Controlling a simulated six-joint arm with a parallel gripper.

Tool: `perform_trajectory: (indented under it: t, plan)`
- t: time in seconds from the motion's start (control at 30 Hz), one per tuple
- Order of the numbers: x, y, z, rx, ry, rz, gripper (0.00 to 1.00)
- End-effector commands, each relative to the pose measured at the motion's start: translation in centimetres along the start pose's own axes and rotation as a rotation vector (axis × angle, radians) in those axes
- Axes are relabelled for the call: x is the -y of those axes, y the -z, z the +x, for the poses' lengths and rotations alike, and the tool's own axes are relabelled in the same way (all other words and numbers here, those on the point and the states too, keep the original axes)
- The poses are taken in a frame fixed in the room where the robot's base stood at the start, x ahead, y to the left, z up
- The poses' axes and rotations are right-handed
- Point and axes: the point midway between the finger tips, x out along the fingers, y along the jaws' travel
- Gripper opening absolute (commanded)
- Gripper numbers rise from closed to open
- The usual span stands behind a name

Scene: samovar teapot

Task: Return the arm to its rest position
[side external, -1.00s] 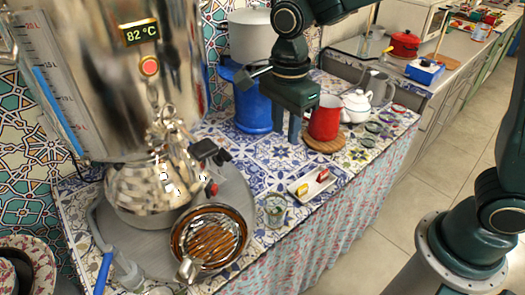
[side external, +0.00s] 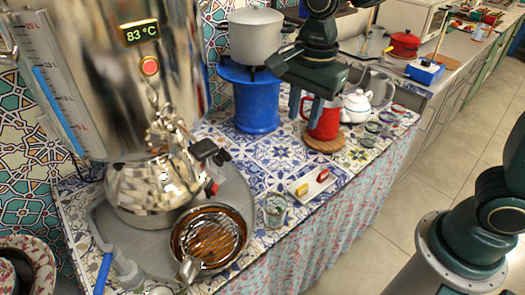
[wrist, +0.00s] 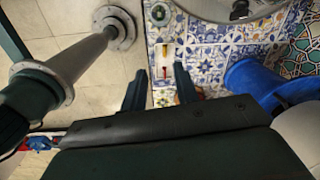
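My gripper (side external: 305,107) hangs in the air in the side external view, fingers pointing down, in front of the red mug (side external: 326,122). Its two fingers stand apart with nothing between them. In the wrist view my gripper (wrist: 160,88) also shows a clear gap between the fingertips, with counter below. The large steel samovar (side external: 110,70), its display reading 83 °C, stands at the left. A shiny metal teapot (side external: 150,190) sits under its tap on a grey round tray (side external: 235,185). My arm hides part of the back of the counter.
A blue cylindrical stand (side external: 255,105) carries a grey pot (side external: 255,38) left of my gripper. A white teapot (side external: 356,107) stands right of the mug. A small white dish (side external: 322,184) with red and yellow pieces and a glass (side external: 275,208) are near the counter's front edge.

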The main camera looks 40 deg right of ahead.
Motion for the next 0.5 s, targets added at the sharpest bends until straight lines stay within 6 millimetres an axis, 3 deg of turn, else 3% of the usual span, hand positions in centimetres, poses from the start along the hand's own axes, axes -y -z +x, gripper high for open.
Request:
perform_trajectory:
  t: [0.2, 0.5]
  plan:
    - [-3.1, 2.2, -2.8, -0.008, 0.08, -0.24, 0.3]
    - [-7.6, 4.6, -5.2, -0.064, 0.176, -0.583, 0.3]
